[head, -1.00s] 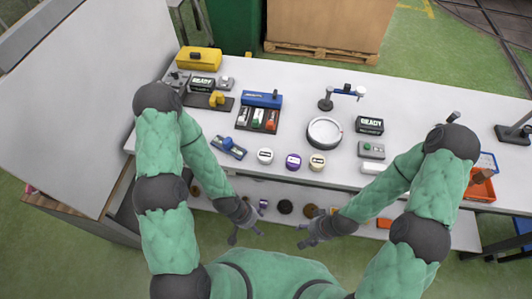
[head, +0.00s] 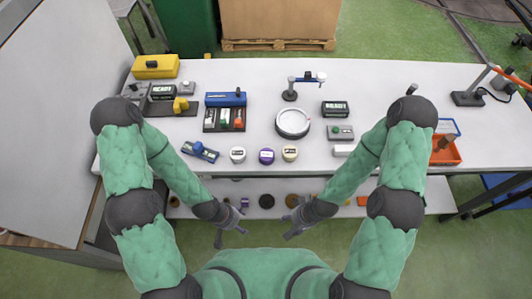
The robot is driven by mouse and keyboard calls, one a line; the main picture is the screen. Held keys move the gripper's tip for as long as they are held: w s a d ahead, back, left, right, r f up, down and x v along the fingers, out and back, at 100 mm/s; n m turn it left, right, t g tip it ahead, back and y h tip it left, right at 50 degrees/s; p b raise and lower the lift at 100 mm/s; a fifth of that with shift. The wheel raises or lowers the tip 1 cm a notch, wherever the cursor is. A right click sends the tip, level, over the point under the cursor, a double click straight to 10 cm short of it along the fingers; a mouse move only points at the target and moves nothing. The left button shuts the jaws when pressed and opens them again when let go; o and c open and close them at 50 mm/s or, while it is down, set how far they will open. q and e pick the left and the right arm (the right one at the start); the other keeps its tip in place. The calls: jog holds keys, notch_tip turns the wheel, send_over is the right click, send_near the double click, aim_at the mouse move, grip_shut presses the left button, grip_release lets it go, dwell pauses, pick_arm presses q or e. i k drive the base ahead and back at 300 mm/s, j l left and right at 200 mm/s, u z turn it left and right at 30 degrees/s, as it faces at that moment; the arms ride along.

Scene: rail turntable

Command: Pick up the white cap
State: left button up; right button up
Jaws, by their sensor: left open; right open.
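The white cap (head: 237,155) stands near the front edge of the white table, leftmost in a row of three round caps. A purple cap (head: 266,157) and a cream cap (head: 290,153) stand to its right. My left gripper (head: 231,237) is open and empty, in front of the table edge and nearer to me than the white cap. My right gripper (head: 284,229) is open and empty, also in front of the table, to the right. Neither gripper touches a cap.
A blue tool (head: 200,151) lies just left of the white cap. Behind stand a dark rack (head: 224,119) and a round turntable (head: 292,123). A green-button box (head: 341,132) and an orange bin (head: 445,150) are to the right. A lower shelf (head: 330,200) holds several small parts.

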aim_at(238, 154)
jog(key=z, duration=1.1)
jog(key=k+j, duration=0.15)
jog(key=k, duration=0.25)
jog(key=k+j, duration=0.15)
jog(key=k, duration=0.2)
jog(key=i, duration=0.45)
